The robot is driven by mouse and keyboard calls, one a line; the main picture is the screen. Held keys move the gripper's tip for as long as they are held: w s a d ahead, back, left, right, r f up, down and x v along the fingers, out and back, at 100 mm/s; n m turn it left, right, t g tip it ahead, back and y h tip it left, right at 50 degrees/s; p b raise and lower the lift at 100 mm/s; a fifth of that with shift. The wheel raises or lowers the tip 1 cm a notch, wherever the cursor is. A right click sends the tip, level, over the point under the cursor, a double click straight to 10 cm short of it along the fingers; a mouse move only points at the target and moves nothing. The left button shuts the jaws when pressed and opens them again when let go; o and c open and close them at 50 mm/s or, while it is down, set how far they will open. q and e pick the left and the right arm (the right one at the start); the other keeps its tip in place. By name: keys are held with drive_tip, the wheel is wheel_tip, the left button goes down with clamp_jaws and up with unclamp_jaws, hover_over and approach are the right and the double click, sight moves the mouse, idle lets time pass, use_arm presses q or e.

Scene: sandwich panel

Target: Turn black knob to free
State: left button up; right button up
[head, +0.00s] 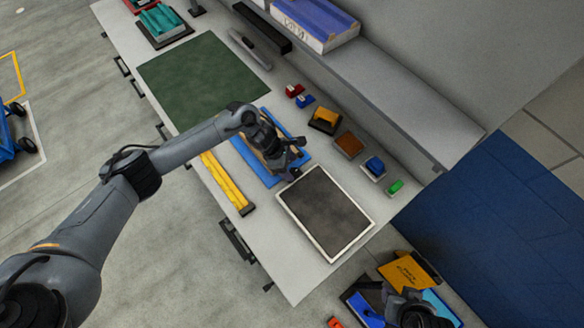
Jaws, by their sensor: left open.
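My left gripper (291,160) is open over the right part of a blue panel (248,161) on the white workbench. Its fingers point down and to the right, near the panel's right edge. A small dark round shape shows at the fingertips; I cannot tell whether it is the black knob or part of the gripper. The gripper and forearm hide much of the panel. A dark shape like my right gripper (412,308) shows at the bottom right, too unclear to tell its jaws.
A dark tray with a white rim (368,222) lies right of the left gripper. Several small coloured blocks, including a green one (395,187), line the back below a grey shelf (420,100). A yellow bar (225,182) lies at the front edge. A green mat (195,80) lies farther left.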

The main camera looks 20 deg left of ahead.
sight(294, 173)
use_arm(q)
drive_tip(key=shift+x, duration=1.35)
drive_tip(key=c, duration=1.1)
drive_tip(key=shift+o, duration=0.2)
